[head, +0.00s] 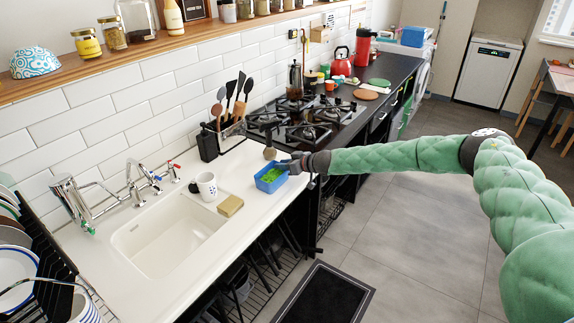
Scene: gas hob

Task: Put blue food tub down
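The blue food tub (268,184) is a small open tub with green food in it. It is at the front edge of the white counter (245,197), just right of the sink. My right gripper (284,165) reaches in from the right, with its fingers at the tub's far right rim, and looks shut on it. The fingertips are small and partly hidden by the rim. My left gripper is not in view.
A tan sponge (230,206) and a white mug (205,186) stand left of the tub. The gas hob (305,122) is behind, and the sink (168,240) is at left. Some bare counter lies between sponge and tub.

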